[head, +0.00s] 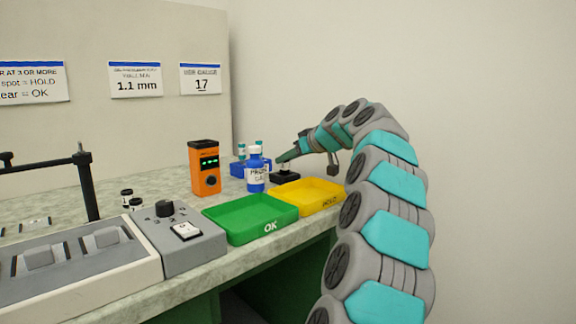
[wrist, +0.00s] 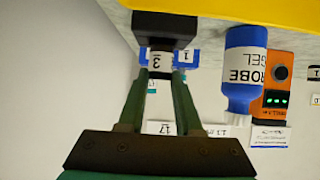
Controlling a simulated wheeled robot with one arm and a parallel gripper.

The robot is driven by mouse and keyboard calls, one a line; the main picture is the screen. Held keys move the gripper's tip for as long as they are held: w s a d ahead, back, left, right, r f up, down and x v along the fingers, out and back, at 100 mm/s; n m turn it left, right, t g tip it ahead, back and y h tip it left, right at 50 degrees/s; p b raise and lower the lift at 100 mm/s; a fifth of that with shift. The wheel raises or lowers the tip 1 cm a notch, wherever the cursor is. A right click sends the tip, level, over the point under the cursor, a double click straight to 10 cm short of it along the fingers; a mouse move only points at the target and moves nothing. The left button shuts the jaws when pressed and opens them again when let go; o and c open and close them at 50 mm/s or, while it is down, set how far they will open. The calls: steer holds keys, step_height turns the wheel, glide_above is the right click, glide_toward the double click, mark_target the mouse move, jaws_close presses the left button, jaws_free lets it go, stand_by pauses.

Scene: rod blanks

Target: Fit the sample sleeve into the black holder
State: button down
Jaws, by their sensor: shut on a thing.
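The sample sleeve (wrist: 160,62) is a small pale tube with a label reading 3. My gripper (wrist: 160,76) is shut on it, one green finger on each side. In the wrist view, which is upside down, the sleeve's far end meets the black holder (wrist: 164,27). I cannot tell whether it is inside the holder or only in front of it. In the head view my gripper (head: 284,160) is just above the black holder (head: 285,178), and the sleeve is mostly too small to make out.
A blue PROBE GEL bottle (head: 255,173) and a blue rack (head: 240,168) with tubes stand left of the holder. An orange meter (head: 204,168) is farther left. A yellow tray (head: 308,197) and a green OK tray (head: 250,219) lie in front.

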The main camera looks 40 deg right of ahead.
steer(key=shift+f, duration=1.05)
steer(key=shift+f, duration=0.1)
steer(key=c, duration=0.6)
jaws_free()
steer(key=shift+r, duration=0.25)
steer(key=v, duration=1.2)
steer(key=shift+b, duration=0.3)
steer(key=shift+f, duration=0.15)
